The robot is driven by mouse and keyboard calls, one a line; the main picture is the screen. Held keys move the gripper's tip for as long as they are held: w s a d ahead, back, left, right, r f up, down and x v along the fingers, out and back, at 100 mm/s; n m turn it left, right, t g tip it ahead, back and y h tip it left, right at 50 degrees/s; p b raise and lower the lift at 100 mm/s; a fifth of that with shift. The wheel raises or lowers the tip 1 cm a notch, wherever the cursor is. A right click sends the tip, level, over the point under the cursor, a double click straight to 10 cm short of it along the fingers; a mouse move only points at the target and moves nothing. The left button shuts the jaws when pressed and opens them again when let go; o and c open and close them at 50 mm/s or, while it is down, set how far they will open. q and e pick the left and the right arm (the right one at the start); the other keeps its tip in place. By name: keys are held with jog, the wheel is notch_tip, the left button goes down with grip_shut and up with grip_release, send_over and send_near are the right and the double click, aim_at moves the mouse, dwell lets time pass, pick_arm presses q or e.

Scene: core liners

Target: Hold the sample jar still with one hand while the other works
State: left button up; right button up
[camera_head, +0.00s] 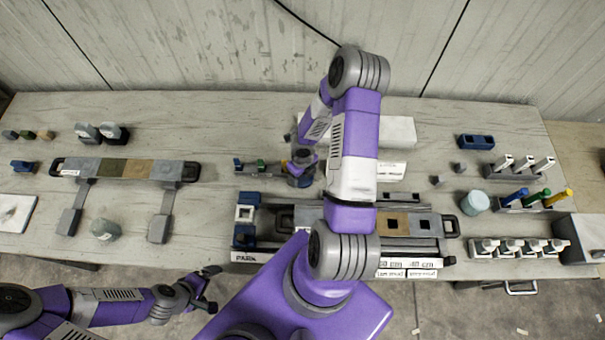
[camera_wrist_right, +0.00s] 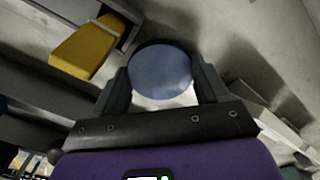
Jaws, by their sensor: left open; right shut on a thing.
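My right gripper (camera_head: 300,178) reaches over the far middle of the bench, its fingers hard to make out in the head view. In the right wrist view it is shut on a round jar-like thing with a blue top (camera_wrist_right: 162,70) and a pale lower edge, one finger on each side. A pale blue cylinder (camera_head: 475,202) stands apart on the right of the bench. A grey-green jar (camera_head: 105,229) stands upright near the front left. My left gripper (camera_head: 210,288) is open and empty, in front of the bench edge and apart from both.
A long tray (camera_head: 125,168) with legs lies left. Another tray (camera_head: 440,250) lies partly behind my arm. Racks of coloured handles (camera_head: 535,200) stand right.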

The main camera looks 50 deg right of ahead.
jog(key=shift+f, duration=0.2)
jog(key=o, duration=1.2)
jog(key=shift+c, duration=0.2)
jog(key=shift+r, duration=0.1)
jog(key=shift+r, duration=0.25)
notch_tip(320, 180, up, 12)
jog(key=p, duration=0.5)
jog(key=shift+f, duration=0.15)
